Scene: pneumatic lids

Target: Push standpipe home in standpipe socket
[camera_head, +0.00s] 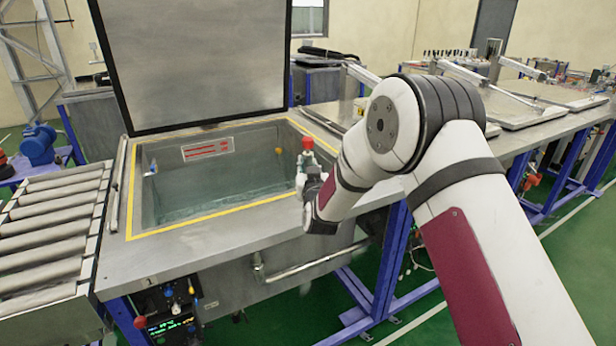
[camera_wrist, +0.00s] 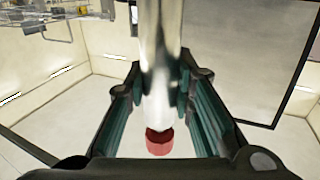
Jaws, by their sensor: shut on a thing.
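The standpipe (camera_wrist: 160,40) is a shiny metal tube with a red cap (camera_wrist: 159,142). In the wrist view it runs between the teal-padded fingers of my gripper (camera_wrist: 164,95), which is shut on it. In the head view the red cap (camera_head: 307,143) stands up just above my gripper (camera_head: 306,172), over the right part of the open tank (camera_head: 216,214). The lower end of the standpipe is hidden in the head view. I cannot make out the standpipe socket, so I cannot tell how the pipe sits relative to it.
The tank's large lid (camera_head: 195,60) stands open at the back. Water (camera_head: 215,203) lies in the tank, and a yellow line edges its opening. A roller conveyor (camera_head: 45,240) is at the left. Closed lids on a bench (camera_head: 545,95) lie to the right, behind my arm.

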